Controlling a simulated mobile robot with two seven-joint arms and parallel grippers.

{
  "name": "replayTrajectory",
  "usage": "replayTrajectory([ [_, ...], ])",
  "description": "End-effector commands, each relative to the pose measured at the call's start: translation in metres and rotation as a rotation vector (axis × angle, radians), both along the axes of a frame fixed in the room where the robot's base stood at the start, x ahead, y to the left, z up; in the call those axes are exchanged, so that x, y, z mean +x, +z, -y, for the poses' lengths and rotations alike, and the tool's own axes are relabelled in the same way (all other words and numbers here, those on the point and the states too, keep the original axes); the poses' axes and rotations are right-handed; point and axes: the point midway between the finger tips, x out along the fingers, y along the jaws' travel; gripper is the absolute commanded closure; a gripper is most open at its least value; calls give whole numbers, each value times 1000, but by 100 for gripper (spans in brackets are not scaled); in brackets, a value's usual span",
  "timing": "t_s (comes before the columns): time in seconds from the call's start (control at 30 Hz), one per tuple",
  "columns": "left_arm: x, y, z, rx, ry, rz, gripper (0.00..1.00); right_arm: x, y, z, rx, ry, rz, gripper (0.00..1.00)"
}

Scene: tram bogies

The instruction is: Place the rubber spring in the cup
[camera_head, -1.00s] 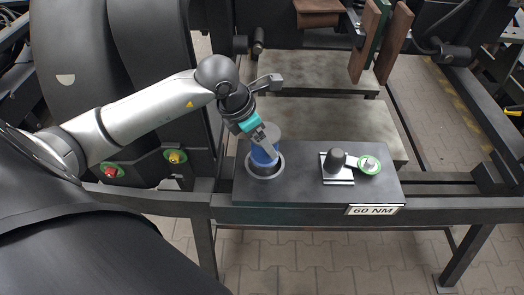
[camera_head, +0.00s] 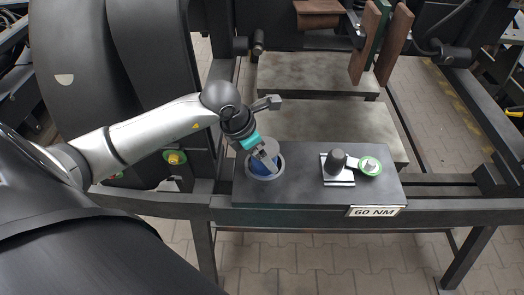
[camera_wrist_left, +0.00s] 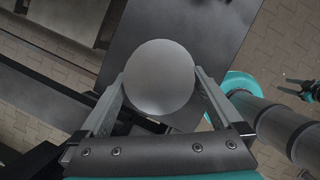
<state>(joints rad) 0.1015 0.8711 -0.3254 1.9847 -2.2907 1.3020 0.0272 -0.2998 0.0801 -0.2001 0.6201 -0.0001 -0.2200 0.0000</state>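The rubber spring (camera_head: 259,164) is a blue cylinder with a grey round top. It stands inside the grey ring-shaped cup (camera_head: 264,177) at the left of the dark bench plate, its lower part hidden by the rim. I cannot tell whether it touches the bottom. My left gripper (camera_head: 268,161) is shut on it from above. In the left wrist view the grey disc of the spring (camera_wrist_left: 160,78) sits between the two fingers, which meet its sides and hide the cup. A small dark gripper, seemingly my right one (camera_wrist_left: 290,87), shows at the right edge of that view.
The dark bench plate (camera_head: 310,197) carries a "60 NM" label (camera_head: 375,211). On its right stand a dark knob (camera_head: 336,160) on a metal base and a green-ringed disc (camera_head: 370,166). Grey slabs (camera_head: 345,125) lie behind. Dark frame beams surround the bench.

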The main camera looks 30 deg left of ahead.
Motion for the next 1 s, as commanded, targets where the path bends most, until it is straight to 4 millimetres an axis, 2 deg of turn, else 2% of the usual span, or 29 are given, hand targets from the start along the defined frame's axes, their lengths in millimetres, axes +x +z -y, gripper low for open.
replayTrajectory([
  [0.27,-1,6,-1,0,0,1,0,0,3,-1,1,-1,1,50],
  [0.37,-6,20,-4,1,0,2,0,0,5,-1,1,-1,1,50],
  [0.7,-31,86,-17,4,-2,0,0,0,13,-1,1,-1,1,50],
  [0.9,-38,107,-21,1,0,0,0,0,15,-1,1,-1,1,50],
  [1.0,-40,112,-22,0,0,-1,0,1,15,-1,1,-1,1,50],
])
